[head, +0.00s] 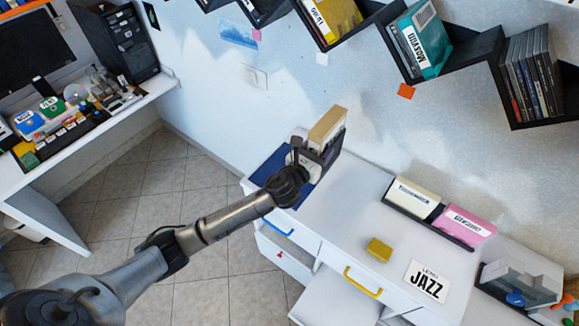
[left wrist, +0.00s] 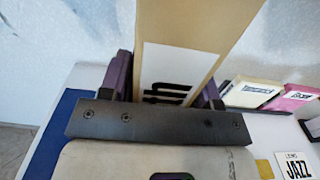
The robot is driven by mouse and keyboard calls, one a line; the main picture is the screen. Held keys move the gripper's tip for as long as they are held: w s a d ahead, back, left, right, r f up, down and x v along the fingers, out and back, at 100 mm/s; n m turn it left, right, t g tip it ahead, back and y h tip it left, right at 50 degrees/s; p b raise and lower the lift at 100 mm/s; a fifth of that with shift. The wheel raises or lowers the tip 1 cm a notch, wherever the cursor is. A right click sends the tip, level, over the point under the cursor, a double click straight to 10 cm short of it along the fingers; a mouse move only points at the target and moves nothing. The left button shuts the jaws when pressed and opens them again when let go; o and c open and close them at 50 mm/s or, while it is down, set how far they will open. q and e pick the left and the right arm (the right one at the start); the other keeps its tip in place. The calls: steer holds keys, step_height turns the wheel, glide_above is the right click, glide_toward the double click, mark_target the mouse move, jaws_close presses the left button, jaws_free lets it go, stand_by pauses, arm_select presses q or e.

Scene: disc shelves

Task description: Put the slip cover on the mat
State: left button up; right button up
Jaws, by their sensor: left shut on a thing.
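The slip cover (head: 328,124) is a cream, box-like sleeve held up above the far left end of the white cabinet. It also shows in the left wrist view (left wrist: 192,28), upright, with a white label and black lettering partly hidden by my gripper. My left gripper (head: 322,148) is shut on it, with a finger on each side in the left wrist view (left wrist: 165,88). The blue mat (head: 267,170) lies on the cabinet top at its left end, partly hidden by my gripper and wrist. Its blue surface also shows in the left wrist view (left wrist: 52,135). My right gripper is not in view.
A cream case (head: 413,197) and a pink case (head: 465,225) stand in a dark holder on the cabinet. A yellow block (head: 379,249) and a JAZZ card (head: 427,281) lie nearer the front. Dark zigzag shelves (head: 470,52) hang above. The cabinet's middle top is clear.

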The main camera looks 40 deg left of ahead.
arm_select(q)
steer(key=s+a+f+b, duration=0.2)
steer(key=s+a+f, duration=0.2)
steer(key=a+f, duration=0.7)
steer(key=shift+b, duration=0.4)
steer(key=shift+s+a, duration=0.1)
steer(key=shift+f, duration=0.15)
steer(key=shift+f, duration=0.15)
steer(key=o, duration=1.1)
steer(key=shift+o, duration=0.2)
